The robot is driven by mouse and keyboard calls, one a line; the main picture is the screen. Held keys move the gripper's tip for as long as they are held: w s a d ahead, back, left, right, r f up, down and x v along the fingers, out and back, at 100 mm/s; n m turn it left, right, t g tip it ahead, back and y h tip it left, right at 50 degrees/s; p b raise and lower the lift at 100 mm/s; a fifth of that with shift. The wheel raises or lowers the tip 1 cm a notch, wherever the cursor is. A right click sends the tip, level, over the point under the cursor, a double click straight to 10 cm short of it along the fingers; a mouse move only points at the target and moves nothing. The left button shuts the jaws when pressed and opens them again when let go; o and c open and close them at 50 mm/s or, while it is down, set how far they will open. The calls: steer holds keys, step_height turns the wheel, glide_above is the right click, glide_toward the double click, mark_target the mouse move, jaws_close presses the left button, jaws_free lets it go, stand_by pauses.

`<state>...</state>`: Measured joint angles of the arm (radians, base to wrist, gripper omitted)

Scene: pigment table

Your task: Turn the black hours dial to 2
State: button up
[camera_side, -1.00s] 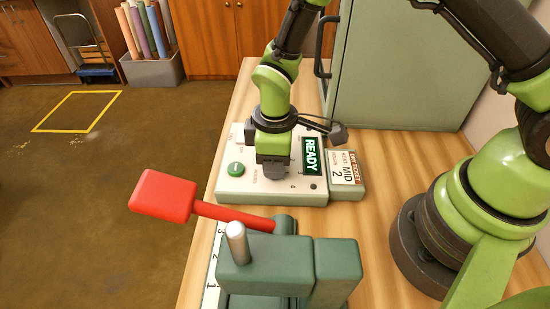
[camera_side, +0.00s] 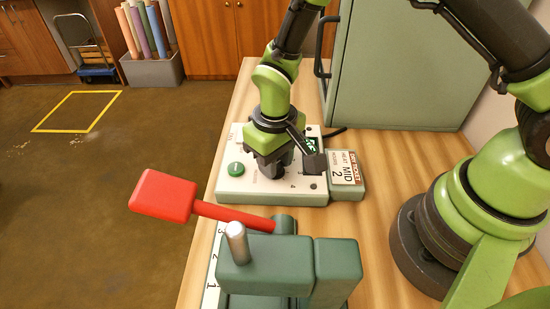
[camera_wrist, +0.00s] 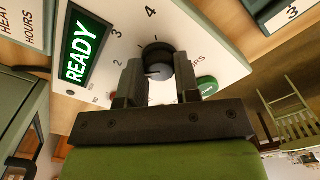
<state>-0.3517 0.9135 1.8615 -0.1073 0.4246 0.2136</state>
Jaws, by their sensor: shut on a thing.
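The black hours dial (camera_wrist: 157,58) shows in the wrist view, with numbers printed around it, 4 above and 3 to its upper left. A pale pointer line on its top points roughly left; the exact number it meets is hard to tell. My gripper (camera_wrist: 159,75) has one finger on each side of the dial and is shut on it. In the side view my gripper (camera_side: 276,170) points down over the white control panel (camera_side: 232,188) and largely hides the dial. The card (camera_side: 347,167) beside the panel reads heat MID, hours 2.
A green button (camera_side: 236,169) sits left of my gripper. The green display (camera_wrist: 81,51) reads READY. A red-handled lever (camera_side: 163,196) and a green machine block (camera_side: 270,268) stand in front. A green cabinet (camera_side: 400,70) stands behind on the right.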

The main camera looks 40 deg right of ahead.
stand_by(0.3)
steer(key=o, duration=0.9)
steer(key=shift+o, duration=0.2)
step_height(320, 180, up, 10)
steer(key=s+d+r+m+t+y, duration=0.1)
steer(key=s+d+r+m+t, duration=0.2)
steer(key=r, duration=0.8)
steer(key=s+d+r+t, duration=0.2)
steer(key=s+r, duration=0.1)
steer(key=s, duration=0.3)
steer(key=s+d+r+m+t+y, duration=0.1)
steer(key=s+d+r+t, duration=0.1)
steer(key=s, duration=0.4)
steer(key=shift+d+r, duration=0.45)
steer(key=shift+d, duration=0.1)
